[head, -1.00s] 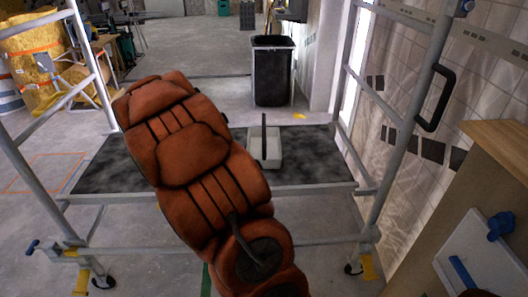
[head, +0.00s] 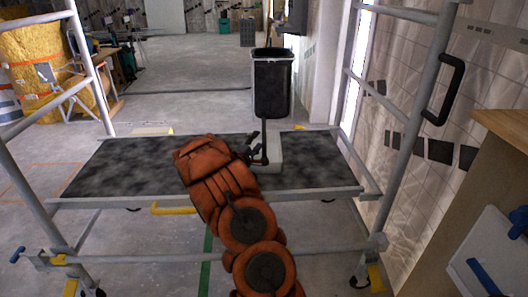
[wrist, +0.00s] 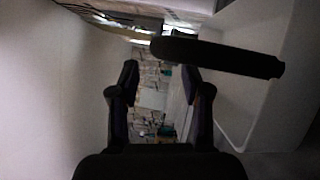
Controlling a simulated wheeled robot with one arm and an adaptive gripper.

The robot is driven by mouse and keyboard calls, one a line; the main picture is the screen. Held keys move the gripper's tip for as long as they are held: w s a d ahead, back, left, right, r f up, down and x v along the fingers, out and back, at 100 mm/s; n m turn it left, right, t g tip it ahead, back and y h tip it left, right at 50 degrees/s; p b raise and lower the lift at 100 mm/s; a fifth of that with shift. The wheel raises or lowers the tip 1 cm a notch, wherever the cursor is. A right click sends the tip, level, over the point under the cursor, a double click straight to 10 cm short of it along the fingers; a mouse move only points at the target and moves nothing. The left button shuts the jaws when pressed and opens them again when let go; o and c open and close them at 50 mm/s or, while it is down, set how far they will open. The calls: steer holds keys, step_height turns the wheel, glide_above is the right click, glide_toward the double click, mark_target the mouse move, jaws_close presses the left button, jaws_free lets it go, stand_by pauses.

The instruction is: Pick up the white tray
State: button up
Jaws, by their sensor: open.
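The white tray (head: 274,152) sits on the dark platform of a scaffold, with a dark upright handle-like bar on it. My gripper (head: 258,151) is at its left side, in front of the bar, partly hidden by my orange arm. In the wrist view the two dark fingers (wrist: 161,78) are spread apart with nothing between them. A dark bar (wrist: 220,57), seemingly the handle, crosses above and right of the fingers. A pale surface (wrist: 265,75), probably the tray, fills the right side close by. I cannot tell whether the fingers touch anything.
The scaffold platform (head: 110,170) has free room left and right. Scaffold posts (head: 415,90) stand on both sides. A black bin (head: 272,85) stands behind. A wooden cabinet (head: 500,150) and a white object with blue parts (head: 490,260) are at the right.

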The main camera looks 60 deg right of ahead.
mark_target(264, 130)
steer(key=shift+w+d+r, duration=0.1)
steer(key=shift+w+d, duration=0.05)
steer(key=shift+d, duration=0.9)
steer(key=shift+w+d+f, duration=0.1)
steer(key=shift+w+d, duration=0.1)
steer(key=shift+d, duration=0.8)
steer(key=shift+w+d+r, duration=0.1)
steer(key=shift+w+d, duration=0.05)
steer(key=shift+d, duration=0.9)
steer(key=shift+w+d+r, duration=0.1)
steer(key=shift+w+d, duration=0.05)
steer(key=shift+d, duration=0.25)
jaws_close()
